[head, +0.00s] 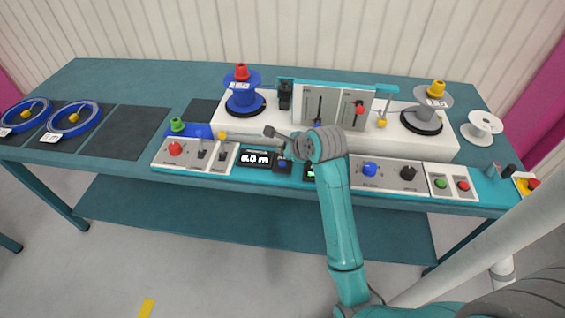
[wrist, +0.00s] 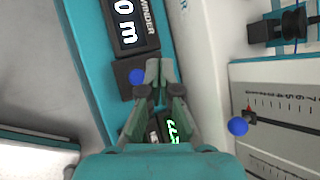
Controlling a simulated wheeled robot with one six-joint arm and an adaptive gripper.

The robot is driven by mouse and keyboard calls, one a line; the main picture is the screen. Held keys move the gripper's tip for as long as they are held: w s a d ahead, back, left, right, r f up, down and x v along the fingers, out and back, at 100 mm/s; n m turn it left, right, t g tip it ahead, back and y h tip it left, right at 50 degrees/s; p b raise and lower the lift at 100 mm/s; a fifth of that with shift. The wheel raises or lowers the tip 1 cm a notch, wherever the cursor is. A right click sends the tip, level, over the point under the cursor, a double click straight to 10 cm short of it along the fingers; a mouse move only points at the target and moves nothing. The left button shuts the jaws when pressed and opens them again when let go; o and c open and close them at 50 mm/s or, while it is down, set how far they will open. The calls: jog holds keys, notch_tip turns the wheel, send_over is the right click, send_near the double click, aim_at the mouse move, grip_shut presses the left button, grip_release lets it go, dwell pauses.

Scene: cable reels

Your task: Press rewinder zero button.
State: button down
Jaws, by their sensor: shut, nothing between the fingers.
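The rewinder display (head: 255,158) reads 0.0 m in the head view, and the end of its reading also shows in the wrist view (wrist: 127,24). Beside it is a small dark box (head: 283,167); in the wrist view this box carries a round blue button (wrist: 137,76). My gripper (wrist: 159,72) is shut and empty. In the wrist view its fingertips appear just right of the blue button, over the box's right side. I cannot tell the height gap or any contact.
A second display with green digits (wrist: 174,130) lies partly behind my fingers. An upright panel with levers (head: 322,104) stands behind, between a blue reel (head: 244,98) and a grey reel (head: 433,98). A red button (head: 175,149) and toggles are at left.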

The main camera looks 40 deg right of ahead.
jog(key=shift+r, duration=1.05)
jog(key=s+a+f+n, duration=0.2)
jog(key=f, duration=0.1)
jog(key=s+a+f+n, duration=0.2)
jog(key=a+f, duration=0.1)
jog(key=s+a+f+n+t, duration=0.1)
jog(key=a+f+n, duration=0.1)
jog(key=a+f, duration=0.1)
jog(key=shift+s+a+f, duration=0.2)
jog(key=shift+s, duration=0.2)
jog(key=s+a+f+n+t, duration=0.2)
jog(key=s+a+f+n, duration=0.2)
jog(key=s+a+n, duration=0.6)
jog(key=s+a+r+n+t, duration=0.1)
jog(key=s+r+n, duration=0.2)
jog(key=s, duration=0.4)
jog(key=s+a+r+n+t+y, duration=0.1)
jog(key=s+a+r+n, duration=0.1)
jog(key=s+n, duration=0.3)
jog(key=s+a+r+n, duration=0.2)
jog(key=s+n, duration=0.3)
jog(key=s, duration=0.6)
jog(key=shift+s+r+t+y, duration=0.3)
jog(key=shift+r+t, duration=0.1)
jog(key=shift+r, duration=0.5)
